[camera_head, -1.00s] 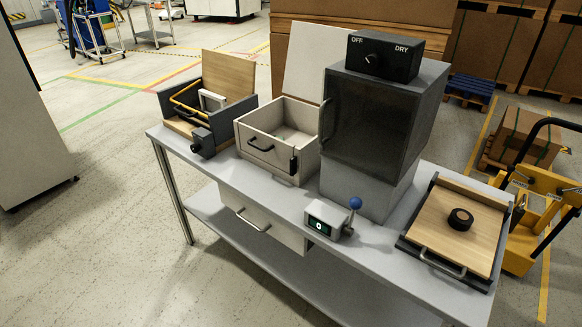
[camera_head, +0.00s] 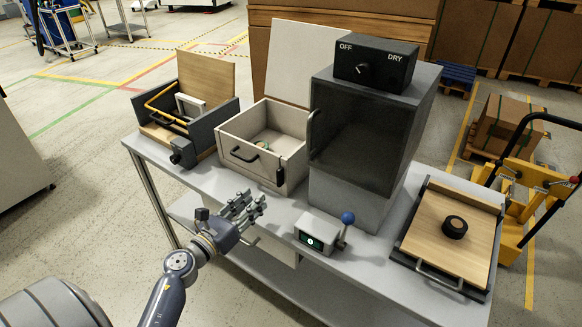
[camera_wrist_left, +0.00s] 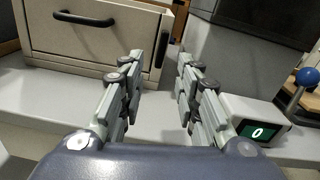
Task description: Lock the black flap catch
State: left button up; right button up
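The black flap catch (camera_head: 280,177) is a small upright black piece at the right front corner of the cream box (camera_head: 240,169). It also shows in the left wrist view (camera_wrist_left: 163,45), just beyond my fingertips. The box's white lid (camera_head: 304,60) stands open behind it. My left gripper (camera_head: 253,203) is in front of the box, low near the table's front edge. In the left wrist view its two fingers (camera_wrist_left: 161,58) are apart, with nothing between them, pointing toward the catch and not visibly touching it. My right gripper is not in view.
A grey cabinet (camera_head: 364,135) with an OFF/DRY knob stands right of the box. A small display unit (camera_head: 318,234) with a blue-knobbed lever (camera_head: 347,218) sits in front. A dark box with a yellow handle (camera_head: 213,127) stands left; a wooden-topped panel (camera_head: 450,240) lies right.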

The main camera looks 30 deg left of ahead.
aim_at(277, 172)
pick_arm(q)
jog(key=shift+m, duration=0.9)
jog(key=w, duration=0.3)
jog(key=w+r+p, duration=0.1)
jog(key=w, duration=0.3)
jog(key=w+d+r+p, duration=0.1)
jog(key=w, duration=0.3)
jog(key=shift+w+r, duration=0.1)
jog(key=shift+r, duration=0.05)
jog(key=shift+c, duration=0.2)
grip_shut()
